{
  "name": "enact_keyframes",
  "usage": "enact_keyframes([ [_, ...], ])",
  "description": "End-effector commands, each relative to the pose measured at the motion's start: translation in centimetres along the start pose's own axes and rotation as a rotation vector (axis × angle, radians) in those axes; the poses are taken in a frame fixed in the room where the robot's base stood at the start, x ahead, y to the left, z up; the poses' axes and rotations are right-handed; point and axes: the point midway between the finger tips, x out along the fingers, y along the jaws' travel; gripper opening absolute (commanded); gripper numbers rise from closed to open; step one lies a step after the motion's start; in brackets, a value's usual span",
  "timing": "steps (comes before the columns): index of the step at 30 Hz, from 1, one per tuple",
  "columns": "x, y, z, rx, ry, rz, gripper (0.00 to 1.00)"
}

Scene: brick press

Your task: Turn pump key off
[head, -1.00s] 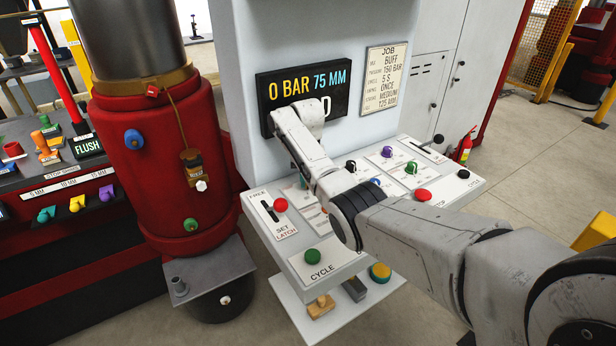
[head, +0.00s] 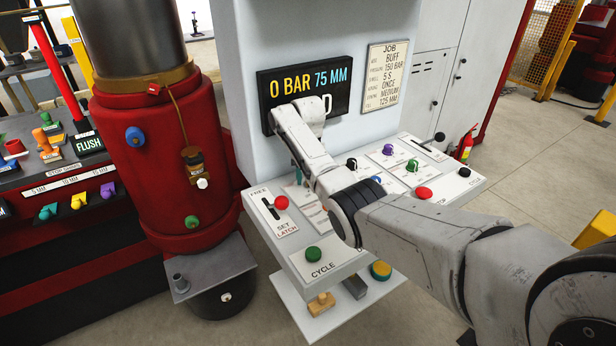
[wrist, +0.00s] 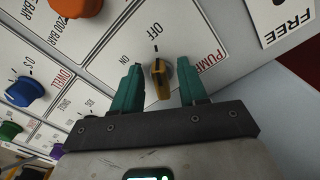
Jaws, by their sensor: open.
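The pump key (wrist: 160,80) is a yellow tab on a dark round base, on a white label marked PUMP with OFF and ON. In the wrist view its tab stands nearly upright in the picture, roughly in line with the word OFF; ON is to its left. My gripper (wrist: 159,68) has its two green fingers open, one on each side of the key. Gaps show between the fingers and the key.
The control panel (head: 292,257) carries a red-knobbed latch lever (head: 281,203), a green cycle button (head: 313,254) and several coloured knobs. A display (head: 305,92) reads 0 BAR 75 MM above it. A red press cylinder (head: 160,165) stands close on the left.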

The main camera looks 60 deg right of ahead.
Motion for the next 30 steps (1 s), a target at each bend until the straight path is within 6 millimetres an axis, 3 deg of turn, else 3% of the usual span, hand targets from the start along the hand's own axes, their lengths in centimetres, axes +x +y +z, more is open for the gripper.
enact_keyframes([
  [8,-1.2,-0.1,-0.1,-0.001,0.002,-0.001,0.43],
  [21,-9.4,-0.1,0.0,0.000,0.001,0.000,0.43],
  [30,-10.8,0.0,0.0,-0.001,-0.001,0.000,0.43],
])
